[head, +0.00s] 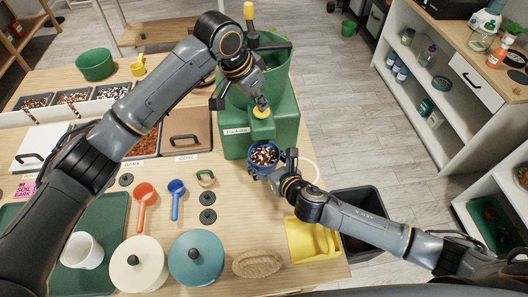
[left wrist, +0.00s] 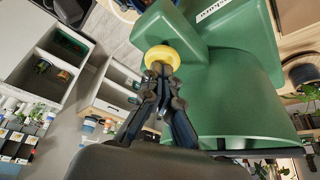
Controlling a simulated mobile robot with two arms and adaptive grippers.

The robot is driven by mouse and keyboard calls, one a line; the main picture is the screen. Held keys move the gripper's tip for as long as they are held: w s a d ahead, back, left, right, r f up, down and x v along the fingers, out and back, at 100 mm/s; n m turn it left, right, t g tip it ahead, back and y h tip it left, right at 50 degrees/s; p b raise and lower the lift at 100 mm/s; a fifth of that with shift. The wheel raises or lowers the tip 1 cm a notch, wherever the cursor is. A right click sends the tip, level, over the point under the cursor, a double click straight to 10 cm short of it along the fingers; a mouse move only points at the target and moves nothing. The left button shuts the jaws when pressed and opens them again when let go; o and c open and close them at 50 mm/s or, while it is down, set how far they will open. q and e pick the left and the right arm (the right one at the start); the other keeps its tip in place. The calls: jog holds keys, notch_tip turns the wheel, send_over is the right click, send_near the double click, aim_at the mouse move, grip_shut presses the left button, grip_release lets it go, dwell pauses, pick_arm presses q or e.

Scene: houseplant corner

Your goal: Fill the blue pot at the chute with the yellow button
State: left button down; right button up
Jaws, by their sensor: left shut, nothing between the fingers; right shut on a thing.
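The green chute (head: 237,138) stands at the table's right edge. Its yellow button (head: 262,112) is on the front ledge, and it also shows in the left wrist view (left wrist: 161,57). My left gripper (head: 261,101) is shut and empty, with its tips at the button, apparently touching it. The blue pot (head: 256,169) is below the chute's front, holding mixed brown, white and dark bits. My right gripper (head: 281,168) is shut on the blue pot from the right side. The chute's outlet is hidden in the head view.
A yellow scoop-like container (head: 312,239) and a dark bin (head: 362,215) are at the table's right edge. Shelves (head: 440,100) are at the right.

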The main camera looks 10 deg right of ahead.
pick_arm(q)
jog(key=shift+r, duration=1.95)
jog(key=shift+r, duration=0.2)
jog(key=v, duration=1.1)
jog(key=shift+r, duration=0.25)
jog(key=shift+a, duration=0.15)
pick_arm(e)
jog(key=shift+s+p, duration=0.7)
jog(key=shift+s, duration=2.65)
pick_arm(q)
jog(key=shift+s+r, duration=0.1)
jog(key=shift+r, duration=0.85)
pick_arm(e)
jog(key=shift+s, duration=3.15)
pick_arm(q)
jog(key=shift+p, duration=0.3)
